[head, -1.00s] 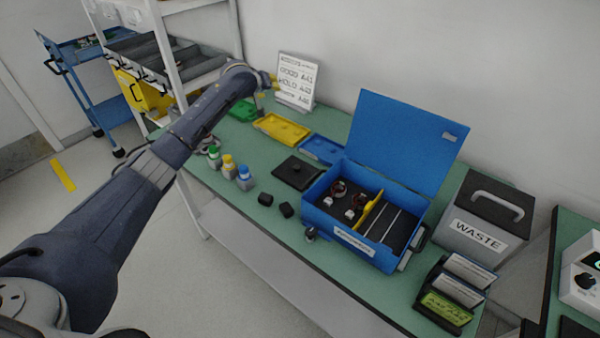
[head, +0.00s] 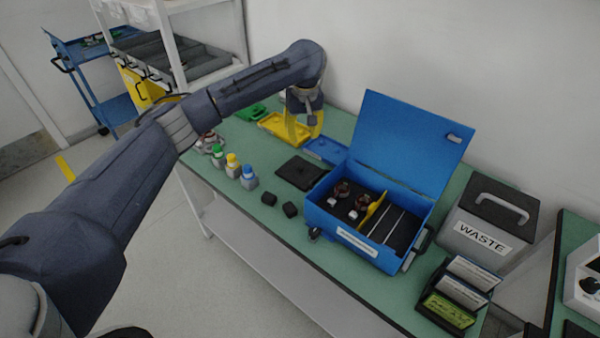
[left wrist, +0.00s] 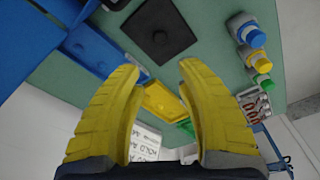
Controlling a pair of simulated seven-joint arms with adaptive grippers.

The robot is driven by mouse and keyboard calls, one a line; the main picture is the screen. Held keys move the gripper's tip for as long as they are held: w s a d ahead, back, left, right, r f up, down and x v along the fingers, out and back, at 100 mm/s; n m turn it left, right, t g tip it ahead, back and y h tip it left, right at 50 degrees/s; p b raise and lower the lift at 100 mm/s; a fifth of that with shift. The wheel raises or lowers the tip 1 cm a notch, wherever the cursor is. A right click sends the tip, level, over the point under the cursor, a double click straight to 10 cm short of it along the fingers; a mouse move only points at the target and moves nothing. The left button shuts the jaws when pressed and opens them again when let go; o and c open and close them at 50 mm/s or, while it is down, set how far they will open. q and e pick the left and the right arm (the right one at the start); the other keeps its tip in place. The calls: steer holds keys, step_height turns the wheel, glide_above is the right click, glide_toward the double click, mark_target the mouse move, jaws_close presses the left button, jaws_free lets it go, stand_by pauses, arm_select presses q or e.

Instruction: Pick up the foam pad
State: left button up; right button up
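The foam pad seems to be the dark, flat square (head: 302,173) lying on the green bench, left of the open blue case. It also shows in the left wrist view (left wrist: 175,40), with a small raised spot near its middle. My left gripper (head: 304,134) has yellow fingers and hangs above the bench, behind the pad in the head view, over the yellow and blue trays. In the left wrist view its fingertips (left wrist: 159,68) are well apart with nothing between them, and the pad lies beyond them. My right gripper is out of view.
The blue case (head: 352,240) stands right of the pad with its lid up. Two small black blocks (head: 290,210) and several capped bottles (head: 232,165) are nearby. A yellow tray (head: 275,126), a blue tray (head: 325,150) and a waste bin (head: 482,240) also stand on the bench.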

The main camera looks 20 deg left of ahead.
mark_target(300, 167)
arm_select(q)
steer(key=f, duration=0.5)
steer(key=w+f, duration=0.1)
steer(key=f, duration=0.5)
steer(key=a+f, duration=0.1)
steer(key=f, duration=0.4)
steer(key=shift+w+a+f, duration=0.1)
steer(key=shift+w+f, duration=0.15)
steer(key=shift+w, duration=0.1)
steer(key=shift+c, duration=0.2)
jaws_close()
